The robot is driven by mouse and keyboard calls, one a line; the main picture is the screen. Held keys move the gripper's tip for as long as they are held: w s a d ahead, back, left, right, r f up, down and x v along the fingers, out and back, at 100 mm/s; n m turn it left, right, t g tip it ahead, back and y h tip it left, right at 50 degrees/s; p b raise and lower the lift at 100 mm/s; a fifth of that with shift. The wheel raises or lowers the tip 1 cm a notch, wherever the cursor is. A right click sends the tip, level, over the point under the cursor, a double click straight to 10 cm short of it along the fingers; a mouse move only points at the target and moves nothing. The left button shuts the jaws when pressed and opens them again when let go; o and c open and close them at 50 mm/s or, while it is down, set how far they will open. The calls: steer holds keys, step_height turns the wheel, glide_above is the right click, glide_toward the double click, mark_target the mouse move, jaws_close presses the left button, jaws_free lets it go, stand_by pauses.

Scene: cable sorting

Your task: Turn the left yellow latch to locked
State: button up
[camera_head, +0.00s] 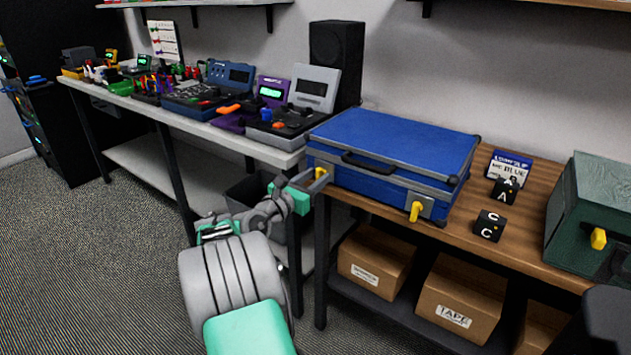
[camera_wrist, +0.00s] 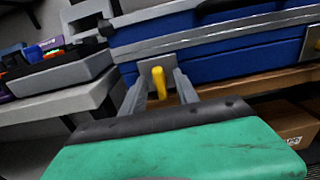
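The blue case (camera_head: 395,140) lies shut on the wooden bench, its latched front facing my arm. Its left yellow latch (camera_head: 321,173) is at the left end of the front, partly hidden by my gripper (camera_head: 304,191). In the wrist view the latch (camera_wrist: 160,84) is a short yellow lever hanging roughly straight down from a grey plate. My two grey fingers are apart, one on each side of the lever, with a visible gap on both sides. The right yellow latch (camera_head: 416,211) hangs down, slightly slanted, on its plate.
Black lettered blocks (camera_head: 489,225) and a small blue-and-white card (camera_head: 508,164) are right of the case. A green case (camera_head: 596,215) stands at the far right. A grey bench (camera_head: 262,148) with electronics adjoins on the left. Cardboard boxes (camera_head: 461,297) sit on the shelf below.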

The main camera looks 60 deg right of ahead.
steer(key=shift+d, duration=0.1)
jaws_close()
stand_by(0.3)
